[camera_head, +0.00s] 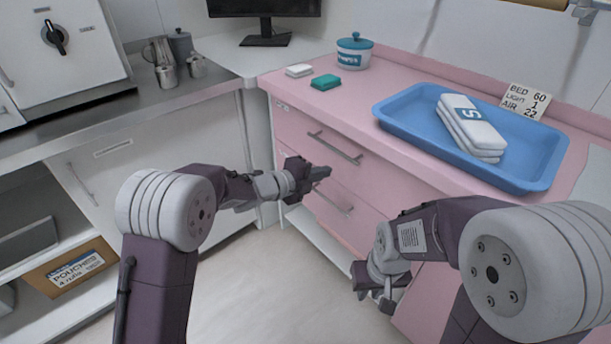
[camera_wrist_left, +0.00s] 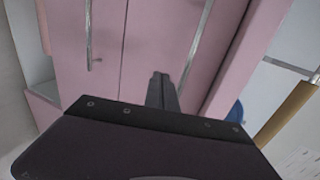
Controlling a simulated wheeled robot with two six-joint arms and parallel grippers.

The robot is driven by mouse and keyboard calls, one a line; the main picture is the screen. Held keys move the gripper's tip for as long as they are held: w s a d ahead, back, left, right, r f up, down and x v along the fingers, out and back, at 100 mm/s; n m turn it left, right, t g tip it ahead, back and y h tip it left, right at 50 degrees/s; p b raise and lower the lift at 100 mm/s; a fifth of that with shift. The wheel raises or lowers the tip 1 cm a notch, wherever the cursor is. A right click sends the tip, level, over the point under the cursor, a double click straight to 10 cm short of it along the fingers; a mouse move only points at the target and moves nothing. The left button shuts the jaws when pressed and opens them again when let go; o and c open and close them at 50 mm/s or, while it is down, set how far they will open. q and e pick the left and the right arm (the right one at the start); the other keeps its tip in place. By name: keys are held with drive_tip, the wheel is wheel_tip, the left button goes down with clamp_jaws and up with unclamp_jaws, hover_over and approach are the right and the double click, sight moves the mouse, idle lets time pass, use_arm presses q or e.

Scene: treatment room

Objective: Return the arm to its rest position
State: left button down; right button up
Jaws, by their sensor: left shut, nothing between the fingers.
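My left gripper (camera_head: 318,174) is in front of the pink drawer unit, level with its drawers. Its fingers are together and hold nothing; the shut fingers also show in the left wrist view (camera_wrist_left: 162,92), against the pink drawer fronts (camera_wrist_left: 140,50). My right gripper (camera_head: 377,296) hangs low at the right, beside the pink unit and pointing down. Its fingertips are small and partly hidden, so I cannot tell its opening.
The pink counter (camera_head: 350,88) carries a blue tray (camera_head: 400,128) with a white pack (camera_head: 470,125), a lidded jar (camera_head: 354,52), a green block (camera_head: 325,82) and a white block (camera_head: 299,70). Drawer handles (camera_head: 334,148) stick out near my left gripper. Open floor (camera_head: 265,290) lies below.

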use_arm(q)
drive_tip(key=p+v, duration=0.1)
drive_tip(key=v, duration=0.4)
drive_tip(key=shift+s+a, duration=0.25)
drive_tip(key=shift+a, duration=0.1)
